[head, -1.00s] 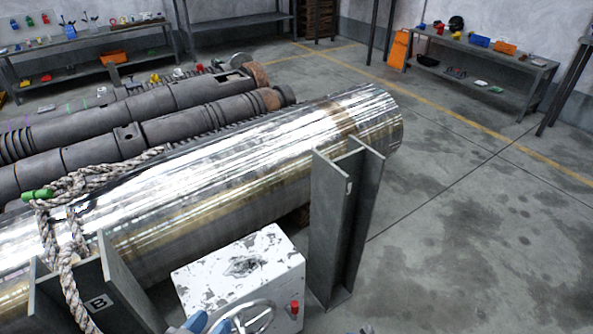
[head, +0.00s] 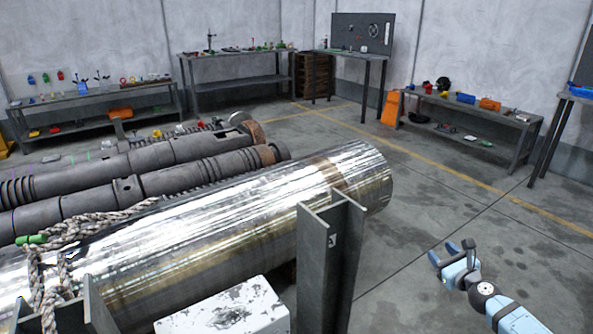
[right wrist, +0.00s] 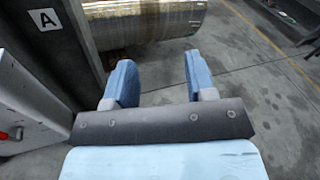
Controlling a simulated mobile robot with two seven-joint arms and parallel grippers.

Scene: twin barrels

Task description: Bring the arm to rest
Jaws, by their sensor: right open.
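My right gripper (head: 452,254) shows at the lower right of the head view, its arm coming in from the right edge. Its two fingers are apart with nothing between them, over bare floor to the right of the steel post (head: 330,262). In the right wrist view the blue fingers (right wrist: 156,80) are spread wide and empty. Past them lies the shiny metal barrel (right wrist: 150,26), and a post with an "A" label (right wrist: 44,19) stands at the left. My left gripper is not in view.
The large shiny barrel (head: 220,225) lies across the left and middle, with a rope (head: 85,230) around it. A white scuffed box (head: 228,312) stands in front of it. Dark pipes (head: 140,170) lie behind. Benches (head: 470,125) line the walls. The floor at right is clear.

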